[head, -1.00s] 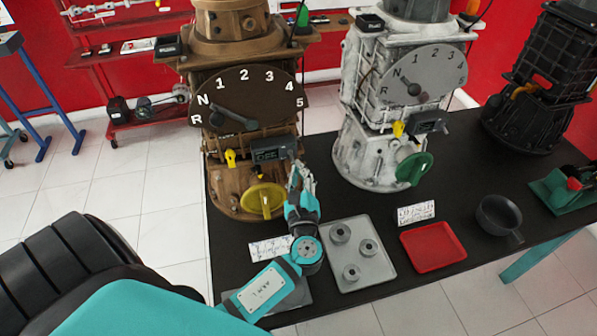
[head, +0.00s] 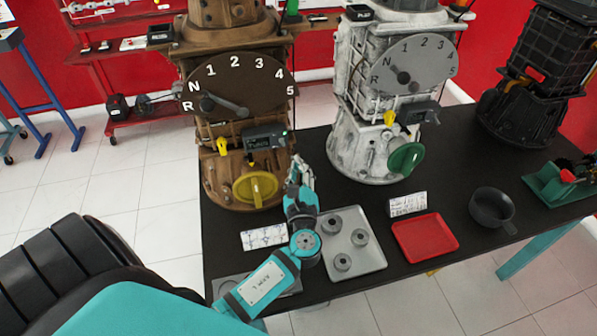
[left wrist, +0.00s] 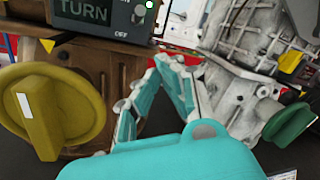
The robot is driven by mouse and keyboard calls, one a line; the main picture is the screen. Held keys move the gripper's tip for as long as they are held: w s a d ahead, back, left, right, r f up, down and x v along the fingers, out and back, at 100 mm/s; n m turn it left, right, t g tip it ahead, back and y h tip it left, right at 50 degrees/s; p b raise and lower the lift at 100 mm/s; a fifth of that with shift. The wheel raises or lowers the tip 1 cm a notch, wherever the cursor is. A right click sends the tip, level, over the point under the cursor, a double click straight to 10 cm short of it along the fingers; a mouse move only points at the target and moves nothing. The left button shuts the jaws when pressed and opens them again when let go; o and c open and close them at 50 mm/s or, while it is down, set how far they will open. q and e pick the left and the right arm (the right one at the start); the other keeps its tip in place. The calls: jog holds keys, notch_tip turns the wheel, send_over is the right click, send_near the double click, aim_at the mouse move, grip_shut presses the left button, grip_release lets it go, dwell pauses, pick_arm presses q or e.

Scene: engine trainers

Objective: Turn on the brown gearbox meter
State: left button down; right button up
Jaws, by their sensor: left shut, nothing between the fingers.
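The brown gearbox (head: 235,75) stands at the left of the table. Its dark meter (head: 265,139) is on its front, above a yellow handwheel (head: 255,188). In the left wrist view the meter (left wrist: 100,12) shows "TURN", a small knob and a lit green light (left wrist: 149,4). The view's top edge cuts off part of it. My left gripper (head: 300,162) is shut and empty, just below and right of the meter, apart from it. Its fingers also show in the left wrist view (left wrist: 168,64), right of the yellow handwheel (left wrist: 50,110). My right gripper is out of view.
A white gearbox (head: 350,110) with a green handwheel (head: 406,159) stands to the right, a black one (head: 530,80) beyond. A grey tray (head: 372,260), a red tray (head: 425,250) and a black pan (head: 492,207) lie in front. Some black tabletop is bare between them.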

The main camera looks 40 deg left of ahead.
pick_arm(q)
jog(key=s+d+r, duration=0.5)
jog(key=s, duration=0.1)
jog(key=shift+s+r+b, duration=0.2)
jog(key=shift+b, duration=0.1)
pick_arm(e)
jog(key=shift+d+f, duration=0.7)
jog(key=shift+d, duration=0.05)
pick_arm(q)
jog(key=shift+s+d+f, duration=0.1)
jog(key=shift+d, duration=0.1)
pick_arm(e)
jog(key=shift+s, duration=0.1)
